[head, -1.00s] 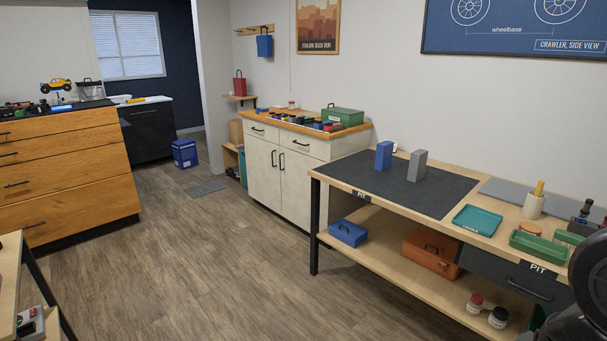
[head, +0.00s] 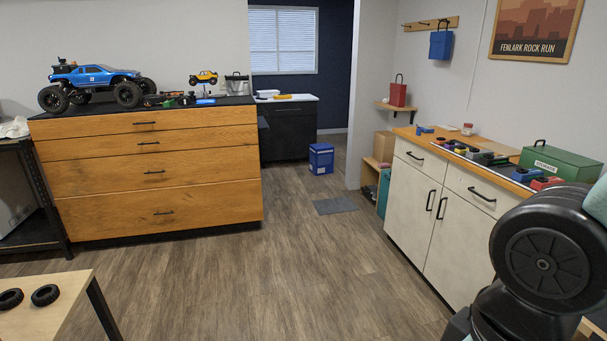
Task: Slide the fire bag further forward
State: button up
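No label reading "fire" can be made out, so I cannot tell for certain which bag is the fire bag. A red bag (head: 398,94) with a thin handle stands upright on a small wooden wall shelf (head: 393,107) at the upper right of the head view. A blue bag (head: 441,45) hangs from a peg rail to its right. A grey case or bag with a dark handle (head: 237,85) stands on the wooden drawer unit. My gripper is out of view; only a black part of my arm shows at the lower right, far from these bags.
A cream cabinet (head: 431,213) with a green box (head: 560,163) stands at right. The drawer unit (head: 150,180) bears a blue crawler (head: 95,82). A blue box (head: 321,158) and grey mat (head: 335,205) lie near the doorway. The middle floor is open.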

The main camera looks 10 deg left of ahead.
aim_at(236, 86)
jog(key=i+j+u, duration=0.1)
jog(key=i+u, duration=0.15)
jog(key=i, duration=0.75)
jog(key=i+l+u, duration=0.1)
jog(key=i+u, duration=0.15)
jog(key=i, duration=0.8)
jog(key=i+u, duration=0.15)
jog(key=i, duration=0.35)
jog(key=i+u, duration=0.15)
jog(key=i, duration=0.35)
jog(key=i+l+u, duration=0.15)
jog(key=i, duration=0.35)
jog(key=i+l+u, duration=0.2)
jog(key=i, duration=0.3)
jog(key=i+u, duration=0.3)
jog(key=i, duration=0.2)
jog(key=i+l+u, duration=0.25)
jog(key=i, duration=0.2)
jog(key=j, duration=0.1)
